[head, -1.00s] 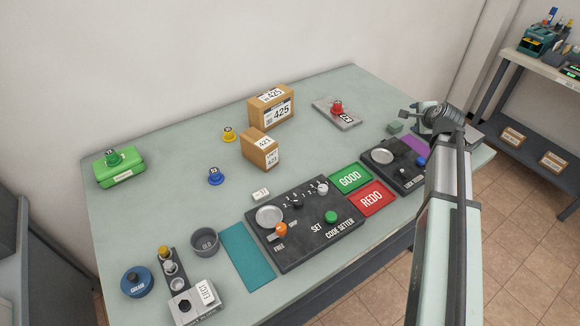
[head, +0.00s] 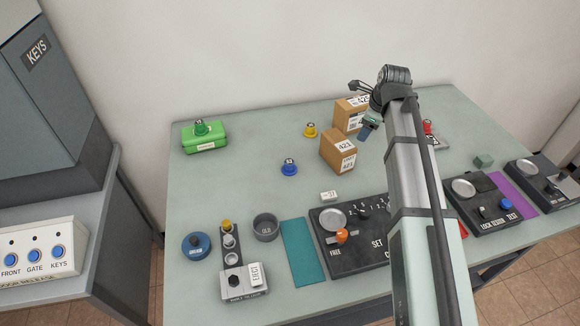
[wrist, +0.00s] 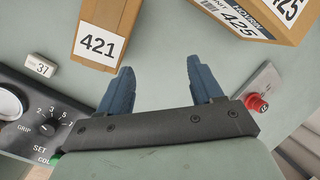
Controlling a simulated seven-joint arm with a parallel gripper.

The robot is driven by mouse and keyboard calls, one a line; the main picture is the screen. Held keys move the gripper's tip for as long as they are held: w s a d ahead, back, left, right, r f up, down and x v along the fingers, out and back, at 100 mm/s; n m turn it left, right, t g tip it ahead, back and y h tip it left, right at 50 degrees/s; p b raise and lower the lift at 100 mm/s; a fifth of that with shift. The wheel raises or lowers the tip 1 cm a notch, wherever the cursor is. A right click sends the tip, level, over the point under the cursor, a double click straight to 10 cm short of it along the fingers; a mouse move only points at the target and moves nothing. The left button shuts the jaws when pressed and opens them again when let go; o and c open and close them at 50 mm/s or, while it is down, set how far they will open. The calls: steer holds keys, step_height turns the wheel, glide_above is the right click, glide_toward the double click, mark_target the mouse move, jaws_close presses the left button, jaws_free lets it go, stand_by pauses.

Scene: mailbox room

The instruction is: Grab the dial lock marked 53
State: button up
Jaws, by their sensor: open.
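Several dial locks show in the head view. A blue one (head: 289,167) stands on the table left of the cardboard boxes, and a yellow one (head: 310,130) stands behind it. A green one (head: 200,127) sits on a green case at the far left. A red one (head: 428,128) is partly hidden behind my arm and shows in the wrist view (wrist: 257,103). Their numbers are too small to read surely. My gripper (wrist: 159,66) is open and empty above the table, its blue fingers pointing toward the boxes. In the head view it (head: 366,128) is right of the blue lock.
The box marked 421 (head: 340,154) and the box marked 425 (head: 349,115) stand between my gripper and the blue and yellow locks. The code setter panel (head: 345,260) is in front. The left middle is clear.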

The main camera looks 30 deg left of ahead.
steer(key=s+a+r+m+g+h, duration=0.1)
steer(key=s+a, duration=0.5)
steer(key=a, duration=0.4)
steer(key=r+m+g+h, duration=0.1)
steer(key=h, duration=0.1)
glide_above(289, 162)
steer(key=f, duration=0.7)
steer(key=shift+w+a+f, duration=0.2)
steer(key=shift+w+f, duration=0.05)
steer(key=shift+f, duration=0.15)
steer(key=shift+s+d+f, duration=0.1)
steer(key=shift+f, duration=1.25)
steer(key=shift+s+d+f, duration=0.1)
steer(key=shift+f, duration=1.2)
steer(key=c, duration=1.2)
steer(key=shift+r, duration=0.15)
